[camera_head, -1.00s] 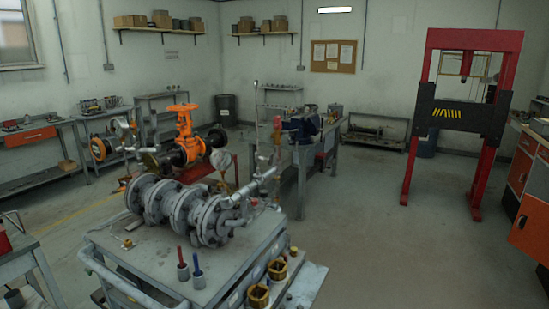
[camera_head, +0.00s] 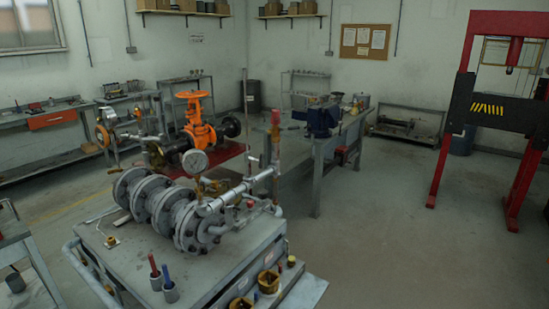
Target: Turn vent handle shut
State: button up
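A grey flanged pipe assembly (camera_head: 165,207) lies on a metal cart (camera_head: 130,275) in the head view. A round pressure gauge (camera_head: 194,162) stands above it. A thin pipe rises at its right end, with a small red part (camera_head: 275,118) near the top. A smaller red spot (camera_head: 250,204) shows lower down on the assembly. I cannot tell which of these is the vent handle, or how it is turned. An orange gate valve (camera_head: 197,122) with a handwheel stands behind the cart. My gripper is not in view.
Red-topped and blue-topped holders (camera_head: 162,283) and brass fittings (camera_head: 268,281) sit at the cart's front. A workbench with a blue vise (camera_head: 322,120) stands behind on the right. A red press frame (camera_head: 470,60) is far right. The floor (camera_head: 400,240) right of the cart is clear.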

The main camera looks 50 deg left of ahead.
aim_at(261, 160)
jog(key=z, duration=0.05)
jog(key=i, duration=1.1)
jog(key=u, duration=3.4)
jog(key=i, duration=0.25)
jog(key=z, duration=0.1)
